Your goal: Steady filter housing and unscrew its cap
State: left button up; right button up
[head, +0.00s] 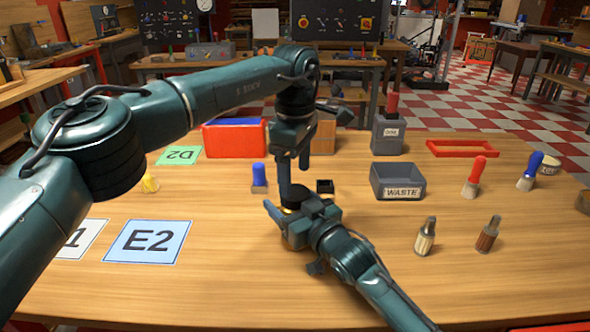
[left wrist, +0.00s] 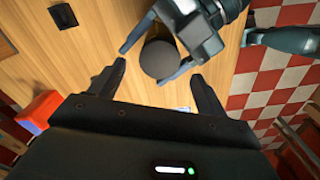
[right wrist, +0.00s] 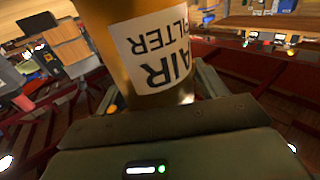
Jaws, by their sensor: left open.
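The amber filter housing (right wrist: 150,60), with a white AIR FILTER label, stands between the fingers of my right gripper (head: 298,222) on the table. The right fingers appear closed on its sides. In the head view the arms mostly hide it. Its round dark cap (left wrist: 159,59) shows from above in the left wrist view. My left gripper (head: 293,193) points down over the housing.
A small black open box (head: 325,186) and a blue-topped item (head: 259,176) stand close behind the grippers. A grey WASTE bin (head: 397,181), several brushes and a red tray (head: 462,148) are to the right. The front table is clear.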

jog(key=shift+o, duration=0.8)
